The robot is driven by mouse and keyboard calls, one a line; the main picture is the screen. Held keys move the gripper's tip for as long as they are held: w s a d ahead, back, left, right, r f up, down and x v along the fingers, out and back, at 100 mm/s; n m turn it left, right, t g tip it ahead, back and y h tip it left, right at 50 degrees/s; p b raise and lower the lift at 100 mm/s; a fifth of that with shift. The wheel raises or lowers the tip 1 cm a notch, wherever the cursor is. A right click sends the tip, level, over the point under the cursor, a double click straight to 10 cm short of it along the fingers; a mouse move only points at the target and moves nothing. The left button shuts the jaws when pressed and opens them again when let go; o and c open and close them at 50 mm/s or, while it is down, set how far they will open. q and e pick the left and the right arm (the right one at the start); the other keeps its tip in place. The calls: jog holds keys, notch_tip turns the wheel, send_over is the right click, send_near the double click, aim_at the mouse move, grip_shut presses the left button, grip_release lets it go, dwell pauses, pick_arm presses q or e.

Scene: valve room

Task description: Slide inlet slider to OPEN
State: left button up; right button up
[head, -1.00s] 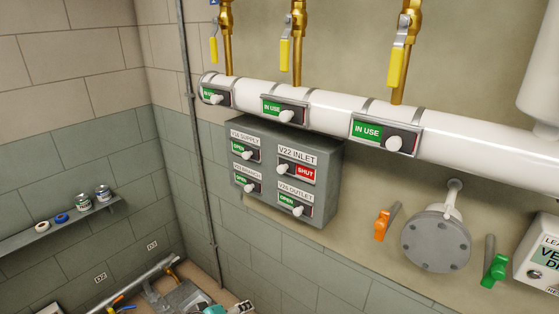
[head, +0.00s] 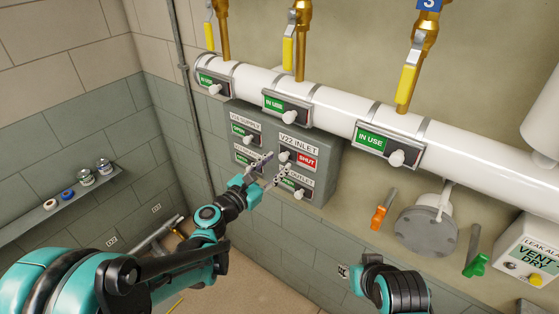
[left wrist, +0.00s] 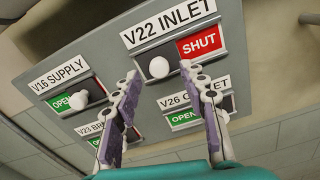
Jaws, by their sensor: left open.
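The V22 INLET slider (head: 298,157) is on the upper right of a grey panel (head: 328,160) on the wall. Its red SHUT label shows on the right, and its white knob (left wrist: 158,67) stands at the left of that label. My left gripper (head: 274,165) is open in front of the panel. In the left wrist view its two fingers (left wrist: 160,85) stand apart, one on each side of and below the inlet knob. I cannot tell whether they touch it; nothing shows between the tips. The fingers partly cover the V23 and V26 labels.
The V16 SUPPLY slider (left wrist: 78,99) shows OPEN at the panel's upper left. The V26 slider (head: 297,191) below the inlet also shows OPEN. A white pipe (head: 335,121) with IN USE sliders runs above the panel. An orange-handled valve (head: 379,216) is to the right.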

pick_arm(q)
jog(key=shift+x, duration=1.2)
jog(key=shift+c, duration=0.4)
grip_shut()
jog(key=s+d, duration=0.2)
jog(key=d, duration=0.1)
jog(key=s+d, duration=0.1)
jog(key=d, duration=0.1)
jog(key=shift+s+d+b, duration=0.1)
jog(key=shift+s+b, duration=0.2)
jog(key=shift+s, duration=0.1)
jog(key=shift+o, duration=0.4)
grip_release()
